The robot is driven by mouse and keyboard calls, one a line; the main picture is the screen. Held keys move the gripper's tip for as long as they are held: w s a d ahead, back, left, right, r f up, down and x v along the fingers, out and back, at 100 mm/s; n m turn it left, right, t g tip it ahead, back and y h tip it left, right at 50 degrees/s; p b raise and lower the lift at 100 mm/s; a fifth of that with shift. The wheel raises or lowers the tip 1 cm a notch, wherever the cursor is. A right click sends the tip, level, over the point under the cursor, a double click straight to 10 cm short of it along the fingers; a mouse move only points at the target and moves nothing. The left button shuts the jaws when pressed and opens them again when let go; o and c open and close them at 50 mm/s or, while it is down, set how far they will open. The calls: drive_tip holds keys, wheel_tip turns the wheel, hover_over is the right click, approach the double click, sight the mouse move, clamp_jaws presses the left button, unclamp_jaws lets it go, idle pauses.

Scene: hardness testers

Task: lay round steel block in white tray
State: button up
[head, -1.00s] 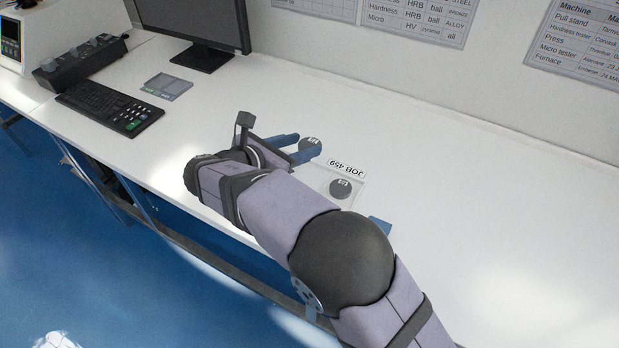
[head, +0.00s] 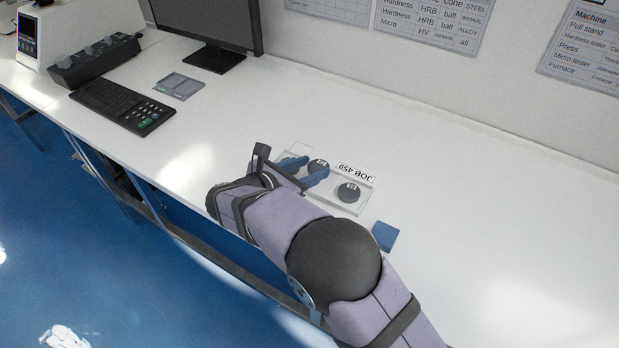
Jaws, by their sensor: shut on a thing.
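My gripper (head: 306,172) has blue fingers and is shut on a dark round steel block (head: 318,166) with a pale mark on top. The held block is over or in the left part of the white tray (head: 368,199); whether it touches the tray floor I cannot tell. The tray carries a "JOB 459" label (head: 355,172) along its back edge. A second dark round block (head: 348,192) with a pale mark lies in the tray, right of the gripper. My arm hides the tray's front left part.
A blue square pad (head: 385,236) lies right of the tray. A keyboard (head: 122,104), a grey flat device (head: 179,86), a monitor (head: 215,58) and a dark box with knobs (head: 95,62) stand to the left. The bench (head: 500,230) is clear on the right.

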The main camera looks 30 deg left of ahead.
drive_tip(key=shift+f, duration=1.75)
drive_tip(key=o, duration=1.4)
drive_tip(key=shift+f, duration=0.15)
drive_tip(key=shift+s+a+r, duration=0.1)
drive_tip(key=shift+s+r, duration=0.2)
drive_tip(key=shift+s, duration=0.1)
drive_tip(key=v, duration=1.1)
drive_tip(key=shift+s+b, duration=0.1)
drive_tip(key=shift+b, duration=0.25)
